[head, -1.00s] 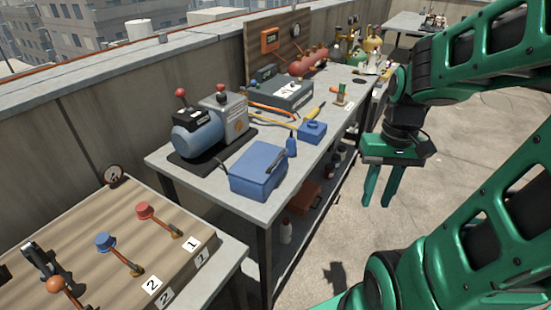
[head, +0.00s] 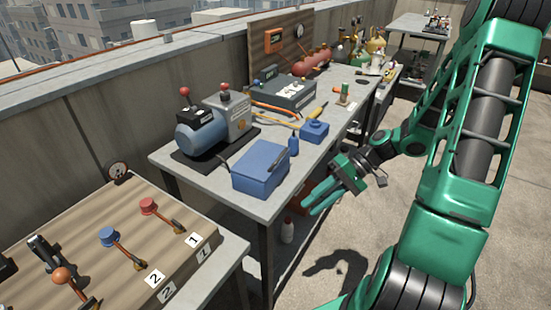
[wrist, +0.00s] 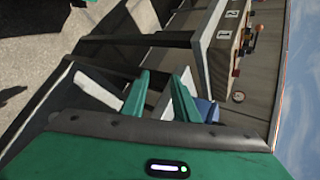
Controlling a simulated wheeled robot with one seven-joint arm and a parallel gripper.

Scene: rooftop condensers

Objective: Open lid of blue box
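The blue box (head: 262,168) sits near the front edge of the grey workbench (head: 215,182), with its lid down. My gripper (head: 310,199) is in the open air to the right of the box, beside the bench's front edge and apart from the box. Its two green fingers point left towards the bench. In the wrist view the fingers (wrist: 160,98) stand apart with nothing between them. A patch of blue (wrist: 207,110) shows just beside the right finger in that view; I cannot tell for sure that it is the box.
A blue and grey pump (head: 215,125) stands behind the box. A blue bottle (head: 293,144) and a small blue block (head: 314,131) stand to its right. A lever panel (head: 110,245) is at the lower left.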

